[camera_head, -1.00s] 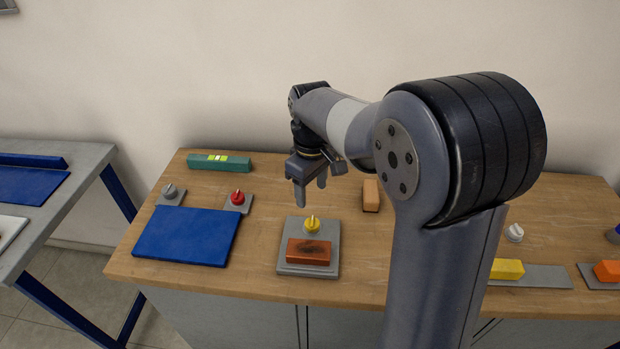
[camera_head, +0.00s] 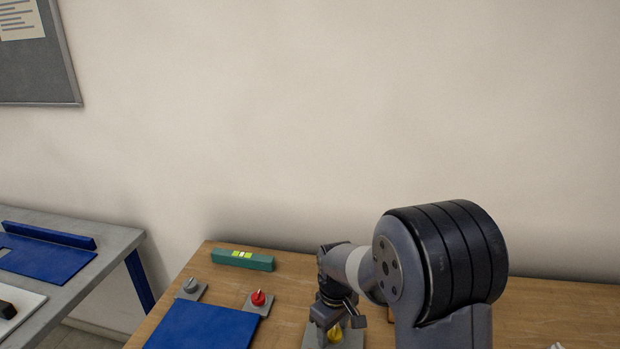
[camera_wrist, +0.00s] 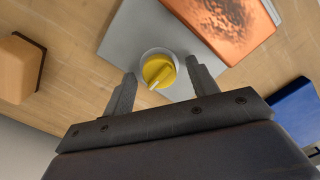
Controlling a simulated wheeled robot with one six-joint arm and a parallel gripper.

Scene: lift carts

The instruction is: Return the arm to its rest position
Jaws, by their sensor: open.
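My gripper (camera_wrist: 161,72) is open and empty. In the wrist view its two fingers show on either side of a yellow knob (camera_wrist: 158,69) with a pale pointer. I cannot tell whether the fingertips are level with the knob or above it. The knob stands on a grey plate (camera_wrist: 135,42), which also bears a copper-brown block (camera_wrist: 232,22). In the head view my arm reaches over the wooden bench, with the wrist bent down. The yellow knob (camera_head: 335,334) shows low there, partly hidden by the gripper, and the fingertips are hard to make out.
A green level (camera_head: 242,260) lies at the bench's back left. A grey knob (camera_head: 191,285), a red knob (camera_head: 258,298) and a blue plate (camera_head: 203,328) are left of my gripper. An orange-tan block (camera_wrist: 18,68) is in the wrist view. A grey table (camera_head: 105,246) stands left.

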